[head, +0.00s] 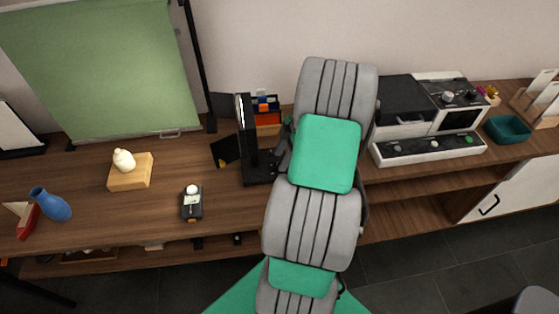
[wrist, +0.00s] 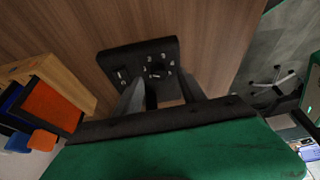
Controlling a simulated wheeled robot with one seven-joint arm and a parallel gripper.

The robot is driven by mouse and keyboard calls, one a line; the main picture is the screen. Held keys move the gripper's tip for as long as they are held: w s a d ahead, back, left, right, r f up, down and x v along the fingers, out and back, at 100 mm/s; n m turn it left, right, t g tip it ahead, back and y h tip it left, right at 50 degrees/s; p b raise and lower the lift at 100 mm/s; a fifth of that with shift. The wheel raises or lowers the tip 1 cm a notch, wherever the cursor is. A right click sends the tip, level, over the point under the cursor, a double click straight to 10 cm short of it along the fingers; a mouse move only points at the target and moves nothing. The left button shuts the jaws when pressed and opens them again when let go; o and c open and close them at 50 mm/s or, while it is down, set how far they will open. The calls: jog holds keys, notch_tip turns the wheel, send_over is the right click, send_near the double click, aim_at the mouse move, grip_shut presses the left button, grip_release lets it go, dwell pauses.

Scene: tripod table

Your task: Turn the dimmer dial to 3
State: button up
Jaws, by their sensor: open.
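The dimmer dial (wrist: 157,71) is a small round dark knob on a black base plate (wrist: 112,58) in the wrist view. My gripper (wrist: 160,92) is open, with one grey finger on each side of the view just in front of the dial. I cannot tell whether either finger touches it. In the head view the black base (head: 257,175) stands on the table beside my arm, below a tall black upright (head: 246,130). My arm hides part of it, and the gripper is barely distinguishable there.
An organiser with orange and blue parts (head: 267,116) stands behind the base; its orange part (wrist: 47,107) is close left in the wrist view. A black device with a white knob (head: 192,203) lies left. A white-and-black appliance (head: 430,148) is right. Bare wood (head: 230,190) lies between.

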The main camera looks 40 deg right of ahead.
aim_at(277, 167)
jog(key=shift+x, duration=1.3)
grip_shut()
